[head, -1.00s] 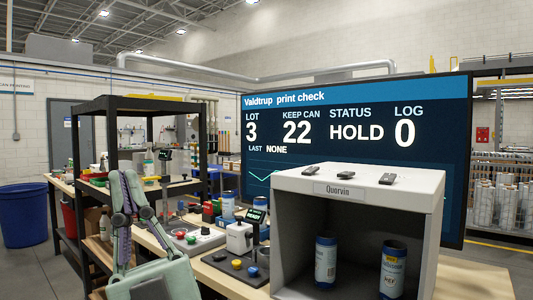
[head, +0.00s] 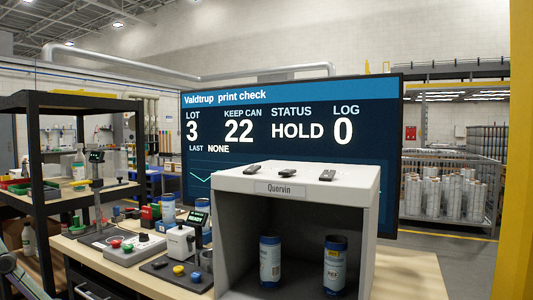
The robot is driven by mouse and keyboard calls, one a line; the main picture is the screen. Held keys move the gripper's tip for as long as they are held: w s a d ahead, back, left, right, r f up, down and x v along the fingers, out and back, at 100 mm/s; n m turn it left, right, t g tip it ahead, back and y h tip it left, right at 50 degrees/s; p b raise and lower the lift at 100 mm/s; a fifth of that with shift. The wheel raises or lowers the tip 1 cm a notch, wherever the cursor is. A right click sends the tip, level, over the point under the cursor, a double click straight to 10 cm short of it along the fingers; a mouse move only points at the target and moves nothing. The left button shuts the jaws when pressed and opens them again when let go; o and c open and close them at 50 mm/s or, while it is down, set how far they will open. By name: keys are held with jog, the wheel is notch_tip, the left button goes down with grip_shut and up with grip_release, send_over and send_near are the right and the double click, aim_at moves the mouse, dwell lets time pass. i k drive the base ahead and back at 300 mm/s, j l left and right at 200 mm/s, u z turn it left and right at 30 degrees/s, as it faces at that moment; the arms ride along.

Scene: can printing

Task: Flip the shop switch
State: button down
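A pale grey open-fronted box (head: 369,215) labelled "Quorvin" stands on the bench at the centre right. Three small dark switch-like pieces lie in a row on its top: a left one (head: 252,169), a middle one (head: 287,171) and a right one (head: 327,175). Any labels on them are too small to read, so I cannot tell which is the shop switch. Two blue-and-white cans, a left can (head: 270,262) and a right can (head: 335,264), stand upright inside the box. My gripper is not in view.
A large screen (head: 300,100) behind the box reads lot 3, keep can 22, status HOLD, log 0, last NONE. Left of the box are a white device (head: 180,242) and a pad with coloured buttons (head: 165,276). A black shelf (head: 60,104) stands at the left.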

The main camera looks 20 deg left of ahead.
aim_at(288, 172)
jog(key=i+u, duration=0.1)
jog(key=u, duration=0.35)
jog(key=i+j+u, duration=0.1)
jog(key=u, duration=0.4)
jog(key=i+u, duration=0.15)
jog(key=u, duration=0.3)
